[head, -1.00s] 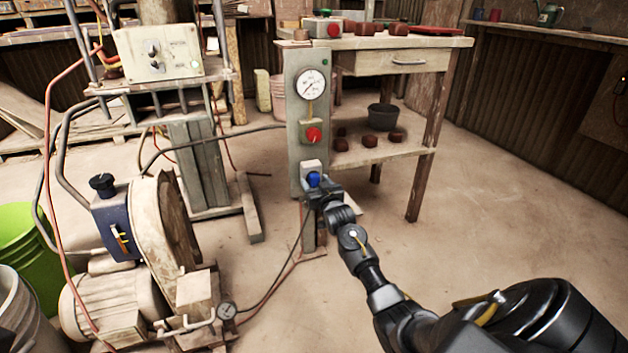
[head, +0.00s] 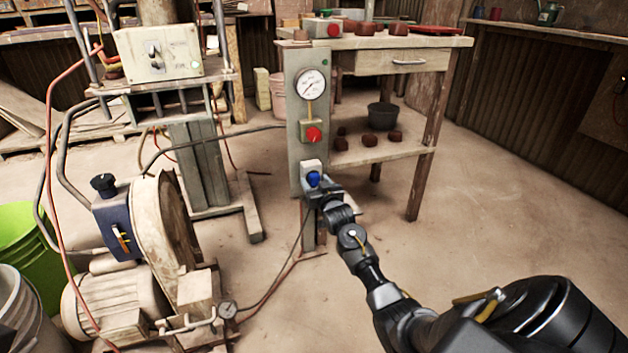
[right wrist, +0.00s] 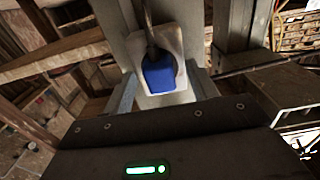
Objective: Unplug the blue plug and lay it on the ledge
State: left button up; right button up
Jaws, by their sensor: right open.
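The blue plug (head: 313,179) sits in the white socket (head: 308,166) low on the grey panel (head: 294,130). In the right wrist view the plug (right wrist: 158,75) is seated against the socket's pale face (right wrist: 177,45), with a dark cord (right wrist: 151,38) at it. My right gripper (head: 321,188) is at the plug. In the wrist view its two fingers (right wrist: 160,96) are apart, one on each side of the plug, with gaps showing. My left gripper is not in view. I cannot tell for sure which surface is the ledge.
The panel also bears a gauge (head: 311,85) and a red button (head: 313,134). Behind it stands a wooden table (head: 447,42) with a lower shelf (head: 368,155) holding a dark pot (head: 381,116). A motor machine (head: 120,303) stands at left. The floor at right is clear.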

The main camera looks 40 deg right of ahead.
aim_at(316, 181)
jog(key=shift+c, duration=0.5)
grip_shut()
jog(key=shift+p+v, duration=2.75)
jog(key=shift+v, duration=0.25)
jog(key=shift+a, duration=0.1)
